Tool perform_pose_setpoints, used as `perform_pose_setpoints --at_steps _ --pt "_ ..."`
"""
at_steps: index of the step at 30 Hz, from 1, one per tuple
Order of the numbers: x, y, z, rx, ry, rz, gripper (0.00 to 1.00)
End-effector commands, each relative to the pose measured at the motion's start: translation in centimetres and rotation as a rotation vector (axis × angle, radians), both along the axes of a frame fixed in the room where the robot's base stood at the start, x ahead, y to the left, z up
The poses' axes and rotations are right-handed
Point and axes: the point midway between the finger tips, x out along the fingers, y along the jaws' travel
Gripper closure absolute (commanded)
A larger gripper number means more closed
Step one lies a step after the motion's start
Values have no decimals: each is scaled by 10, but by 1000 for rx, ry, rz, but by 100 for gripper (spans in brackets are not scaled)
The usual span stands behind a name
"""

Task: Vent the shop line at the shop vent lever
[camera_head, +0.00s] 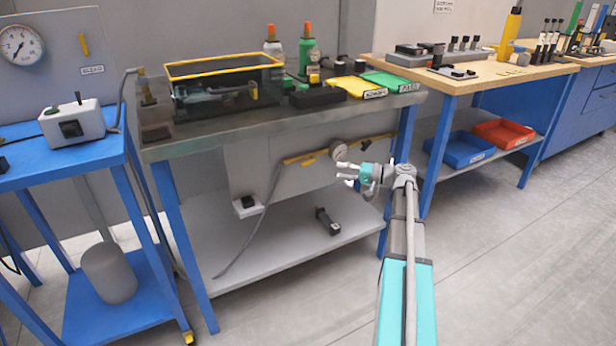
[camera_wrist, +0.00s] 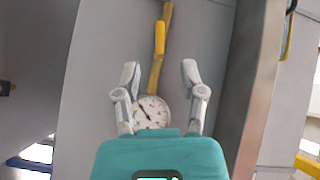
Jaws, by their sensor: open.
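A yellow lever (camera_head: 306,160) sits on a darker yellow pipe (camera_head: 290,161) on the grey panel under the middle bench. The lever (camera_wrist: 160,38) and pipe (camera_wrist: 155,75) also show in the wrist view, beside a round gauge (camera_wrist: 152,112). The gauge (camera_head: 338,150) is just right of the lever in the head view. My gripper (camera_head: 341,173) is open and empty in front of this panel. In the wrist view its fingertips (camera_wrist: 160,67) stand either side of the pipe, apart from the lever. No label is readable here, so I cannot tell whether this is the shop vent lever.
Another yellow lever (camera_head: 84,44) and a large gauge (camera_head: 20,44) are on the left wall panel. The bench top (camera_head: 190,132) overhangs the panel. A blue bench leg (camera_head: 404,135) stands right of it. The lower shelf (camera_head: 270,250) holds a small black object (camera_head: 327,221).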

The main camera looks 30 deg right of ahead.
Motion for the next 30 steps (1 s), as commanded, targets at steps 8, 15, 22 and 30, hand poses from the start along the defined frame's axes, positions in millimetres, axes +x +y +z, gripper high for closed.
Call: perform_pose_setpoints --at_steps 8,15,22,30 --pt "-3 -26 -5 36 -51 -32 47" --pt "-3 -25 -4 36 -51 -32 47" --pt "-1 -23 -4 36 -51 -31 47" --pt "14 -7 -4 35 -51 -29 47"
